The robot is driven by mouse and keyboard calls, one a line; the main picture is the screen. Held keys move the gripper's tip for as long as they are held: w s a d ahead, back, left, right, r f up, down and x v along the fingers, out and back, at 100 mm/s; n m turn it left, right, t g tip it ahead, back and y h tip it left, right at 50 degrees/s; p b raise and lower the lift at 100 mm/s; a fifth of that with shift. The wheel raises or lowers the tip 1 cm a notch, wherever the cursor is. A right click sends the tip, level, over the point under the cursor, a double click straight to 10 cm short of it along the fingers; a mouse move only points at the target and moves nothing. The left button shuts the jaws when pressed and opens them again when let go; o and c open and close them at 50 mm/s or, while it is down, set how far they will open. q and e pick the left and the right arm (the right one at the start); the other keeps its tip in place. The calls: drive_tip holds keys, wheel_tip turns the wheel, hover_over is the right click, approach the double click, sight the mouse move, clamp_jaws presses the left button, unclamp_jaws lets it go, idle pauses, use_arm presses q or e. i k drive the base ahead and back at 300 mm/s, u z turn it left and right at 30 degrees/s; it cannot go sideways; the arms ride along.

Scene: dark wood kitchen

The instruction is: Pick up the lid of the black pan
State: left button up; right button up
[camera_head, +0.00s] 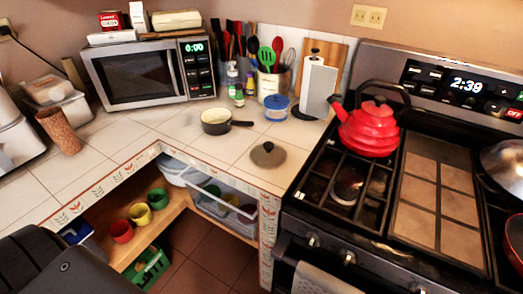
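A small black pan (216,122) with a cream inside and a dark handle pointing right stands open on the tiled counter. A round brownish-grey lid (262,158) with a dark knob lies flat on the counter near its front edge, in front of and to the right of the pan, apart from it. Neither of my grippers shows in the head view.
A red kettle (368,128) sits on the stove (300,200) right of the lid. A blue-lidded jar (277,108) and a paper towel holder (317,88) stand behind. The microwave (145,75) is at the back left. Bare tiles surround the lid.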

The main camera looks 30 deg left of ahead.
sight(268, 155)
drive_tip(key=u, duration=2.75)
drive_tip(key=k, duration=1.4)
drive_tip(key=z, duration=2.35)
